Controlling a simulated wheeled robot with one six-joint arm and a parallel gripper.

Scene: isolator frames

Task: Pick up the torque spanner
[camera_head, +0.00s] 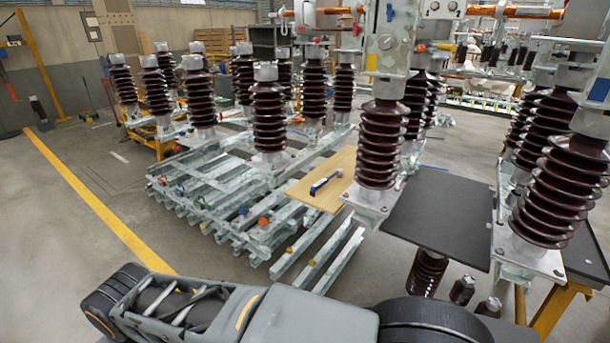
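A small tool with a blue and black handle, which looks like the torque spanner (322,184), lies on a light wooden board (308,200). It lies at a slant, with a pale end toward the upper right. The board sits among the metal frames, left of a large brown insulator. My arm crosses the bottom of the view, well in front of the board and apart from it. My gripper cannot be made out in this view. Nothing covers the spanner.
Tall brown ribbed insulators (382,145) stand close to the board, with more at the right (555,175). A black panel (440,215) lies right of the board. Galvanised steel beams (215,190) are stacked at the left. Open floor with a yellow line (95,205) is at far left.

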